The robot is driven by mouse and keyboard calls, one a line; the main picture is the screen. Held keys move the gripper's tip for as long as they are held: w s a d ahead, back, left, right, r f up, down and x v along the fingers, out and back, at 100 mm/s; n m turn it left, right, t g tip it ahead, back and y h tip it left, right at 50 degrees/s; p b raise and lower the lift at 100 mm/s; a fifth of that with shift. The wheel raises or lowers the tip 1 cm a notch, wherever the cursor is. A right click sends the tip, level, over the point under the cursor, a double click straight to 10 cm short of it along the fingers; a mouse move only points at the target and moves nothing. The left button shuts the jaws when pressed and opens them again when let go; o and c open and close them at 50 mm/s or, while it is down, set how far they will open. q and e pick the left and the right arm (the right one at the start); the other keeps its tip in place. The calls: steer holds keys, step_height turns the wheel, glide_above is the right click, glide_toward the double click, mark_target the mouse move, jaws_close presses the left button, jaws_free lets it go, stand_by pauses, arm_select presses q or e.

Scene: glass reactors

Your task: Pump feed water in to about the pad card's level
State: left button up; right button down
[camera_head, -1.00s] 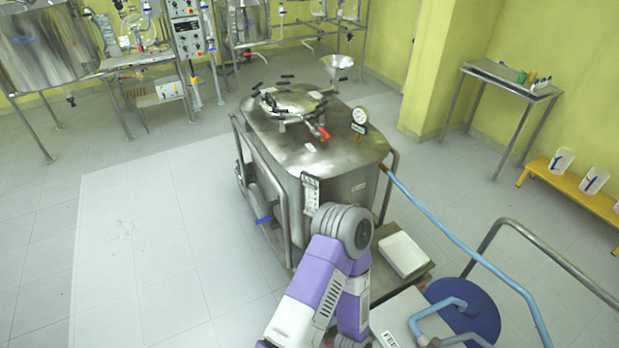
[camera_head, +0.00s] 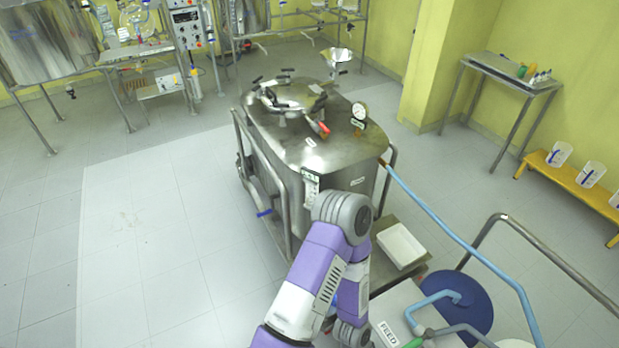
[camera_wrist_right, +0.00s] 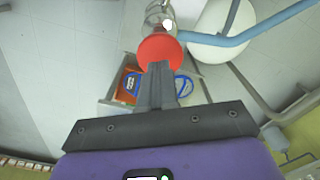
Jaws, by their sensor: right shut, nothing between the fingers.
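A steel jacketed vessel (camera_head: 318,150) stands mid-view in the head view. On its front corner is a narrow upright card or gauge strip (camera_head: 311,188), too small to read and partly behind my purple arm. A box with a FEED label (camera_head: 388,334) sits at the bottom edge, with a green part (camera_head: 413,342) beside it. A blue hose (camera_head: 455,232) runs from the vessel toward the lower right. In the right wrist view my right gripper (camera_wrist_right: 160,70) is shut and empty, its tips at or just below a red round knob (camera_wrist_right: 160,50); contact is unclear. My left gripper is not seen.
A blue round drum (camera_head: 466,312), a white tray (camera_head: 402,245) and a curved metal rail (camera_head: 545,255) crowd the lower right. A yellow bench with clear jugs (camera_head: 590,173) stands at the right wall. The floor left of the vessel is clear.

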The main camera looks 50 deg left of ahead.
steer(key=shift+s+f+b, duration=0.1)
steer(key=shift+f+b, duration=3.05)
steer(key=shift+f, duration=1.35)
step_height(320, 180, up, 9)
steer(key=p, duration=0.8)
steer(key=shift+r, duration=0.2)
step_height(320, 180, down, 10)
steer(key=b, duration=0.7)
steer(key=shift+r, duration=0.2)
step_height(320, 180, up, 10)
steer(key=p, duration=0.8)
steer(key=shift+f, duration=0.2)
